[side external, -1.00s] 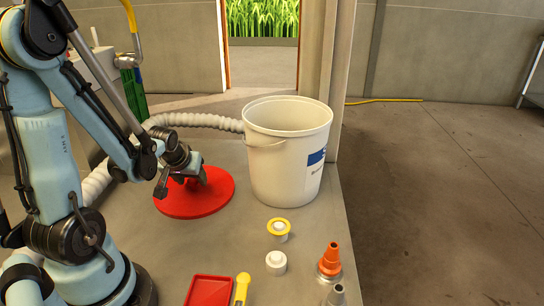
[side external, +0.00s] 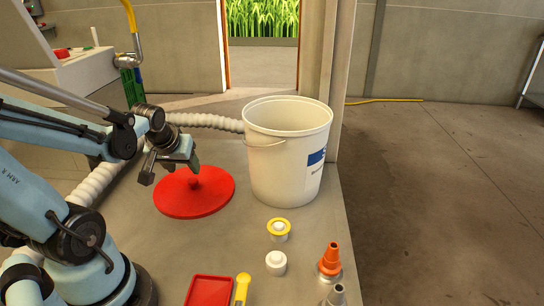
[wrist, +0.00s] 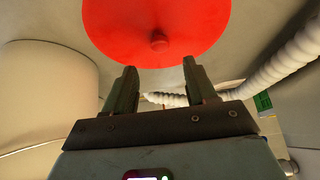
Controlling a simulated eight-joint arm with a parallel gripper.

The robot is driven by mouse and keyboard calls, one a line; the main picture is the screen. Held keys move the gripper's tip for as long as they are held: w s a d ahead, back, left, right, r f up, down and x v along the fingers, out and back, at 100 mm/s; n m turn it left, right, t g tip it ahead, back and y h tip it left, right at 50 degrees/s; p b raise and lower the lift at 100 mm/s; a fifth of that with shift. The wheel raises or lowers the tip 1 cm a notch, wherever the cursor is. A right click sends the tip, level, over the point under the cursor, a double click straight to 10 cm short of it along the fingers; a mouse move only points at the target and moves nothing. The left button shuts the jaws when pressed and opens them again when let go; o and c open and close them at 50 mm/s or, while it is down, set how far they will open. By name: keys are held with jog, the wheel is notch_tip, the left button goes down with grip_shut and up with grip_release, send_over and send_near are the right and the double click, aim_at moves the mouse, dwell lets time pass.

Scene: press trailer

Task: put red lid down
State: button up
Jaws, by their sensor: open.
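The red lid (side external: 206,203) lies flat on the grey work surface, left of the white bucket (side external: 285,165). It is a round disc with a small knob in its middle. My gripper (side external: 174,174) is above the lid's back left part, apart from the knob. In the wrist view the red lid (wrist: 150,22) shows at the top, its knob beyond the fingertips. My gripper (wrist: 157,78) is open there, with nothing between its two fingers. The bucket has no lid on it, and its rim is open.
A white corrugated hose (side external: 205,120) runs behind the lid. In front are a yellow-rimmed white cap (side external: 279,230), a white cap (side external: 276,263), an orange nozzle (side external: 330,260), a grey nozzle (side external: 335,295) and a red tray (side external: 208,291). The surface's right edge is past the bucket.

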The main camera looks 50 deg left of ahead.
jog(key=shift+v, duration=2.35)
jog(key=w+d+m+t+h, duration=0.1)
jog(key=w+d+m+h, duration=0.1)
jog(key=d, duration=0.6)
jog(key=w+d+r+m+t+h, duration=0.1)
jog(key=w+d+m+t+h, duration=0.1)
jog(key=d+m, duration=0.5)
jog(key=shift+w+d, duration=0.85)
jog(key=shift+d, duration=0.15)
